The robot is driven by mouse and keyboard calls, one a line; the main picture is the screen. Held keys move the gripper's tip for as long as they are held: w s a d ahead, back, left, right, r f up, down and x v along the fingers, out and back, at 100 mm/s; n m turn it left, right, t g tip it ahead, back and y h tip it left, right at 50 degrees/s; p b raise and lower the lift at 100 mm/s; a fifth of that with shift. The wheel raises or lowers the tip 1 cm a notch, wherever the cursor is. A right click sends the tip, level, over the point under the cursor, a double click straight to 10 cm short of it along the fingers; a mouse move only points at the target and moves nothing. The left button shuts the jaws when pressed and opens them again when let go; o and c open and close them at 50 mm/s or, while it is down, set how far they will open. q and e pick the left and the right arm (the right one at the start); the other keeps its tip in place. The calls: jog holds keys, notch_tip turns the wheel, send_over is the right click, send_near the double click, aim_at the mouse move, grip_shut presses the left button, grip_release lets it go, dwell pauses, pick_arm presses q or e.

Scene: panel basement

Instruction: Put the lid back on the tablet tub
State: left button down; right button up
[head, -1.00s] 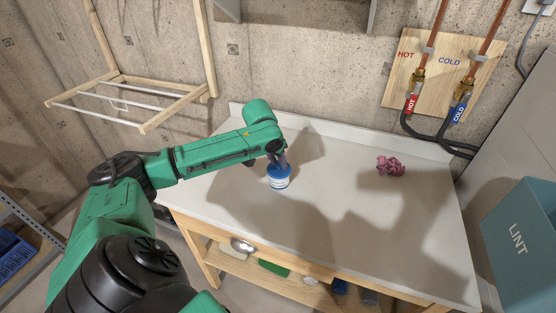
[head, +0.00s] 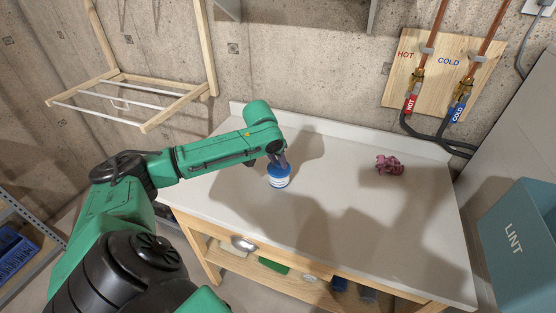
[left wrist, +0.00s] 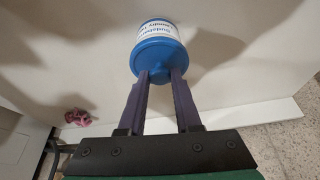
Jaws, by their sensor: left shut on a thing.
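The tablet tub (head: 279,181) stands upright on the grey-white worktop, with a white label. Its blue lid (left wrist: 158,57) is at the top of the tub, with no clear gap between them; I cannot tell whether it is fully seated. In the left wrist view the tub's label (left wrist: 156,30) shows beyond the lid. My left gripper (left wrist: 160,76) comes down from above, its two purple-grey fingers shut on the lid. It also shows in the head view (head: 279,163). My right gripper is not in view.
A crumpled pink cloth (head: 389,165) lies on the worktop (head: 335,205) to the right. A wooden board (head: 440,72) with hot and cold valves is on the wall behind. A teal LINT bin (head: 520,240) stands at the right. The worktop around the tub is clear.

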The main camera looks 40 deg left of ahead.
pick_arm(q)
jog(key=shift+c, duration=0.2)
grip_release()
dwell(0.3)
notch_tip(320, 180, up, 7)
jog(key=p, duration=0.8)
jog(key=shift+p, duration=0.4)
grip_shut()
